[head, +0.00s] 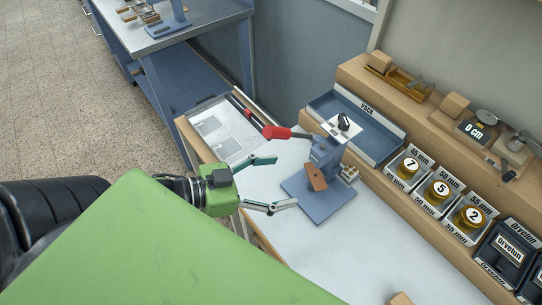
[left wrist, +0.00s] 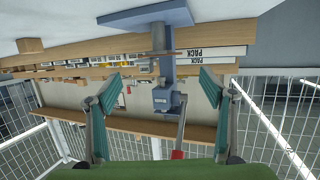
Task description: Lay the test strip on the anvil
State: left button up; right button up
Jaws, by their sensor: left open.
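The blue press (head: 325,152) stands on its flat base plate (head: 335,208) on the white table. It has a red-gripped lever (head: 277,132). A small brown strip (head: 315,177) sits low at the press, tilted in the picture. In the left wrist view, upside down, a thin brown piece (left wrist: 172,53) lies flat across the post between base and press head (left wrist: 166,98), seemingly on the anvil. My left gripper (head: 273,183) is open and empty, left of the press and apart from the strip. Its spread fingers (left wrist: 158,88) also frame the press. My right gripper is out of view.
A blue tray marked PACK (head: 355,128) lies behind the press. Numbered brass pieces (head: 440,188) stand in labelled holders along the wooden shelf at right. A tray with pale sheets (head: 222,130) lies at left. The table front (head: 350,260) is mostly clear.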

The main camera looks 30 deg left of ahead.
pick_arm(q)
jog(key=shift+s+a+r, duration=0.2)
jog(key=shift+s+a, duration=0.15)
jog(key=shift+s, duration=0.2)
jog(key=shift+c, duration=0.4)
dwell(0.8)
